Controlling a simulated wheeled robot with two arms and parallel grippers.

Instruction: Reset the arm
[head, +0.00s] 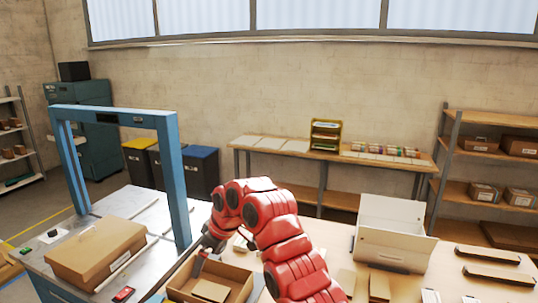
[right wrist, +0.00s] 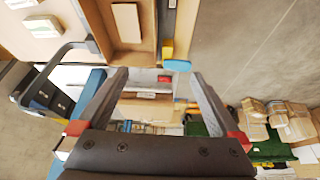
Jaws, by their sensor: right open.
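My red right arm reaches up from the bottom middle of the head view and bends to the left. Its dark gripper (head: 203,250) hangs at the left end, over the back left edge of an open cardboard box (head: 240,277), and is partly hidden by the arm. In the right wrist view the two fingers of the right gripper (right wrist: 158,76) stand wide apart with nothing held between them. The open box (right wrist: 145,52) shows beyond them at the top, with a pale flat piece (right wrist: 126,22) in it. My left gripper is in neither view.
A blue frame (head: 174,175) stands over the left bench, with a closed cardboard box (head: 98,252) on it. A white machine (head: 392,240) stands on the right table among small boxes. A shelf table (head: 250,147) lines the back wall. Bins (head: 203,170) stand behind the bench.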

